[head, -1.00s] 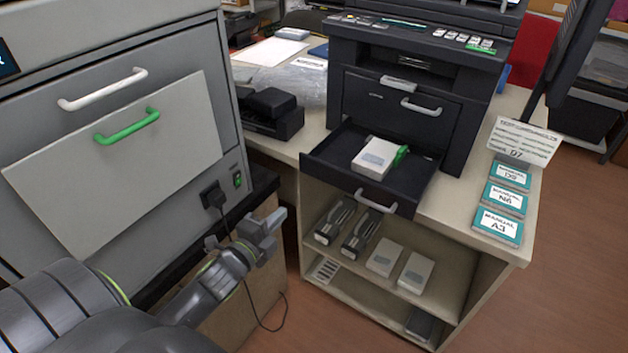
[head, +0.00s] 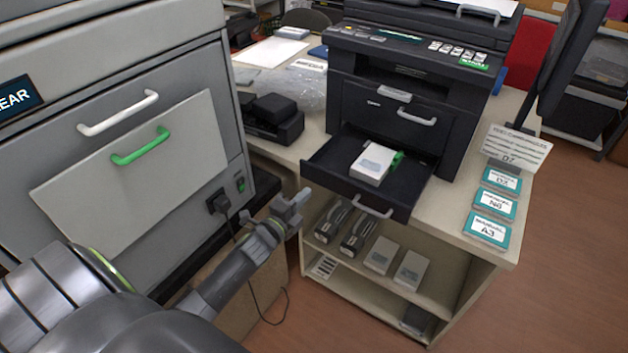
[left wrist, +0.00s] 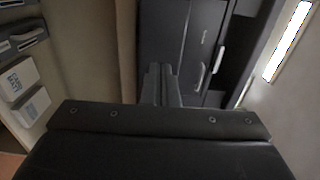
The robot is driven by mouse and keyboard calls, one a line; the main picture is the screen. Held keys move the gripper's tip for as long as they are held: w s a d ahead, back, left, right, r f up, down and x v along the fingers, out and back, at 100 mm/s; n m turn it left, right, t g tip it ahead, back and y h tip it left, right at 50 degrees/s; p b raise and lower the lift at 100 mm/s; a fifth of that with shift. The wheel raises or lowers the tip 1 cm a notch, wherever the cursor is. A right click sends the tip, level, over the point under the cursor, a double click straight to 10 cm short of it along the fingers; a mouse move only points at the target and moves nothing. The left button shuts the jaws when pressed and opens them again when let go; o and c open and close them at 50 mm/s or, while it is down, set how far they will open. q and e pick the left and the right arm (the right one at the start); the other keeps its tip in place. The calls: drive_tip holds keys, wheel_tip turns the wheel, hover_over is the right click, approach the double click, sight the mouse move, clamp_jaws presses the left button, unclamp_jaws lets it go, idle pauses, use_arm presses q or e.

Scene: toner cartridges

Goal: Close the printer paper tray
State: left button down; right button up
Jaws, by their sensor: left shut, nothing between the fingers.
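The black printer (head: 405,100) stands on the light cabinet. Its paper tray (head: 335,182) is pulled out toward me and hangs over the cabinet's front edge. A white box with a green tab (head: 374,163) lies in the tray. The tray's light handle (head: 371,206) is on its front. My left gripper (head: 298,200) is shut and empty, to the left of the tray front and apart from it. In the left wrist view its fingers (left wrist: 160,82) are together, with dark panels bearing light handles (left wrist: 201,75) beyond. My right gripper is not in view.
The cabinet's open shelf (head: 440,285) below the tray holds dark cartridges and white boxes (head: 411,268). Manuals and a sign (head: 515,147) are on the right of the top. A large grey machine (head: 190,90) with a green handle stands close on the left.

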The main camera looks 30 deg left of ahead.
use_arm(q)
approach(330, 169)
drive_tip(key=shift+d+r, duration=0.3)
drive_tip(key=shift+r, duration=0.3)
drive_tip(key=shift+d+r, duration=0.25)
drive_tip(key=shift+r, duration=0.3)
drive_tip(key=w+b, duration=0.1)
drive_tip(key=w, duration=0.3)
drive_tip(key=w+b, duration=0.1)
drive_tip(key=w, duration=0.3)
drive_tip(key=shift+w+d+f, duration=0.1)
drive_tip(key=shift+d+f, duration=0.05)
drive_tip(key=shift+w, duration=0.55)
